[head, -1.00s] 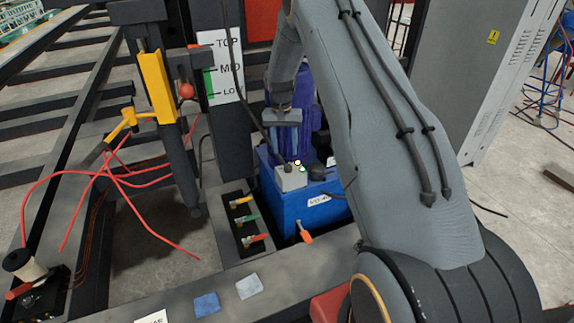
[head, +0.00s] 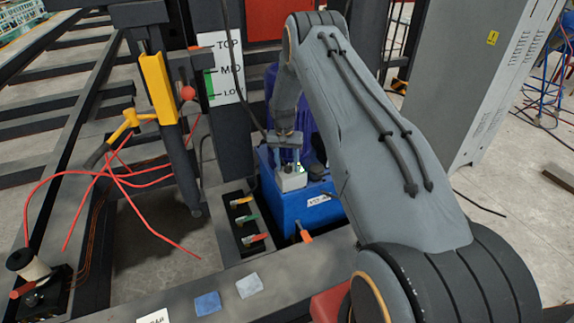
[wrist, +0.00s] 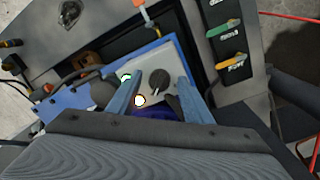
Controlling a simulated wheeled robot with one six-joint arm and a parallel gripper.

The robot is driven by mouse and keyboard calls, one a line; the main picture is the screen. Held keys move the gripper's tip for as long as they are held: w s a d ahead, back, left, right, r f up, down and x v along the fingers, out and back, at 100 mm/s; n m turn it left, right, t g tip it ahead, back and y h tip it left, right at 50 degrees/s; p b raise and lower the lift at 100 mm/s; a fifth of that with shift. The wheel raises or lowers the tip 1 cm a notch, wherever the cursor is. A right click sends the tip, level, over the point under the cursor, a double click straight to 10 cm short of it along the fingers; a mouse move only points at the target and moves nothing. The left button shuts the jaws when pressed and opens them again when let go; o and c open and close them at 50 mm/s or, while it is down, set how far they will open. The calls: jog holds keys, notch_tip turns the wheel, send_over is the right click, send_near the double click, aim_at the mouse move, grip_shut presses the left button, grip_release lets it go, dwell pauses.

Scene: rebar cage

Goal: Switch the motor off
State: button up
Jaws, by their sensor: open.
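The motor's grey control box (head: 291,181) sits on top of a blue housing (head: 292,208) with a white label. In the wrist view the control box (wrist: 148,68) carries a dark round knob (wrist: 158,79) with a pale pointer mark. A green lamp (wrist: 126,77) and a pale, yellow-rimmed lamp (wrist: 139,101) show on its left side. My gripper (head: 289,164) points down at the box, its jaws open. In the wrist view its two blue fingers (wrist: 159,80) stand either side of the knob, with gaps visible. In the head view the fingers hide the knob.
A panel of small coloured levers (head: 245,222) lies left of the housing. An orange-handled lever (head: 305,235) is at its front. A yellow bracket (head: 157,87) and red cables (head: 110,172) are further left. A grey cabinet (head: 465,80) stands at the right.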

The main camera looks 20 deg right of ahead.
jog(key=c, duration=1.1)
jog(key=shift+o, duration=0.2)
jog(key=n+b, duration=0.2)
jog(key=n, duration=0.1)
jog(key=shift+f+n, duration=0.1)
jog(key=shift+n, duration=0.3)
jog(key=n+b, duration=0.1)
jog(key=n, duration=0.4)
jog(key=shift+s+d+n+t+b, duration=0.1)
jog(key=shift+s+n+t+b, duration=0.05)
jog(key=shift+n+t+b, duration=0.2)
jog(key=n+b, duration=0.1)
jog(key=n, duration=0.3)
jog(key=shift+d, duration=0.1)
jog(key=shift+n, duration=2.25)
